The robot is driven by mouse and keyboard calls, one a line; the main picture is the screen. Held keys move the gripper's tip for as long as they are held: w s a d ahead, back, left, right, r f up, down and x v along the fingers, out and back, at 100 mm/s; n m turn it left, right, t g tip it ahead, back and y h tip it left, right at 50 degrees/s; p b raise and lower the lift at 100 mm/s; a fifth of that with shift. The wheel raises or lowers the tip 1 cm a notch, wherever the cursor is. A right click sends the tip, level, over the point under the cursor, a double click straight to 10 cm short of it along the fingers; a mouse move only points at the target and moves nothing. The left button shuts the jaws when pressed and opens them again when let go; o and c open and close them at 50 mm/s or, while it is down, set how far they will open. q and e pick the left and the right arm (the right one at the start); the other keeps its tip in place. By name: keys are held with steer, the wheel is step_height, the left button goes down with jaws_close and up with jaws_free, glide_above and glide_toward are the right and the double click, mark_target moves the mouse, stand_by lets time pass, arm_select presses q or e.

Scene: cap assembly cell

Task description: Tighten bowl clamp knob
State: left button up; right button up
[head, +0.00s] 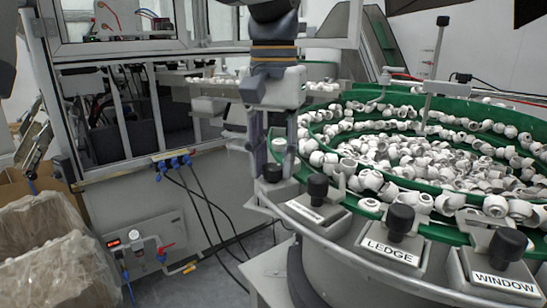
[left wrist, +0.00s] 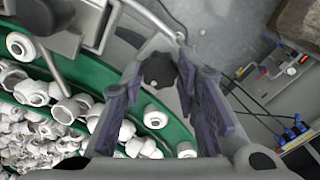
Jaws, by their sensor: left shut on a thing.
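My left gripper (head: 272,170) reaches down from the top at the left rim of the bowl feeder. Its fingers are shut on a small black knob (head: 273,173) at the bowl's outer edge. In the left wrist view the dark lobed knob (left wrist: 158,71) sits between the purple-grey fingertips of the left gripper (left wrist: 162,82). The fingers partly hide the knob and its mount. To its right stand another black knob (head: 318,187), the LEDGE knob (head: 400,218) and the WINDOW knob (head: 508,244), each on a grey block. My right gripper is not in view.
The green bowl (head: 437,188) holds many white caps on its tracks and in its middle. A metal post (head: 435,65) stands over it. A machine frame (head: 120,110) with blue plugs is at left. A lined box (head: 55,255) stands at lower left.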

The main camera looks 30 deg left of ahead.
mark_target(273, 166)
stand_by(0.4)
arm_select(q)
steer(key=o, duration=1.2)
steer(key=shift+c, duration=0.2)
steer(key=shift+r, duration=0.1)
step_height(273, 166, up, 12)
